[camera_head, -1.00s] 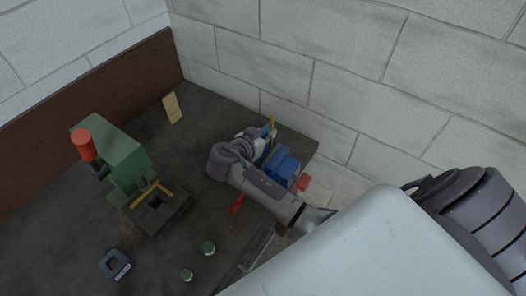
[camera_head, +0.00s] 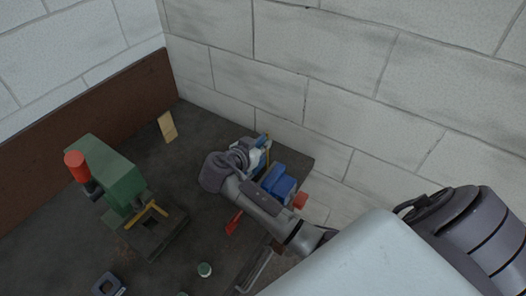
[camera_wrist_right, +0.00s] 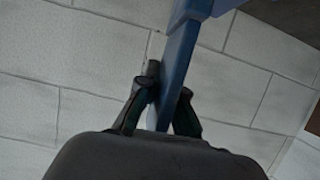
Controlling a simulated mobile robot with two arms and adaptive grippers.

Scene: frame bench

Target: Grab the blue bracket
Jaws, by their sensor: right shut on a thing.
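The blue bracket (camera_wrist_right: 181,55) fills the upper middle of the right wrist view, a flat blue plate that runs down between two dark fingers. My right gripper (camera_wrist_right: 168,100) is shut on this plate, with one finger on each side. In the head view, a small part of the blue bracket (camera_head: 262,140) shows beside my right gripper (camera_head: 256,155), at the back of the bench. My wrist hides much of the grip there. My left gripper is in neither view.
A blue vise (camera_head: 279,182) with a red end stands right beside my gripper. A green press (camera_head: 115,172) with a red top stands at the left. A tan block (camera_head: 167,127) is at the back. A green-topped jar (camera_head: 204,270) and a dark square ring (camera_head: 107,286) are in front. A block wall closes the back.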

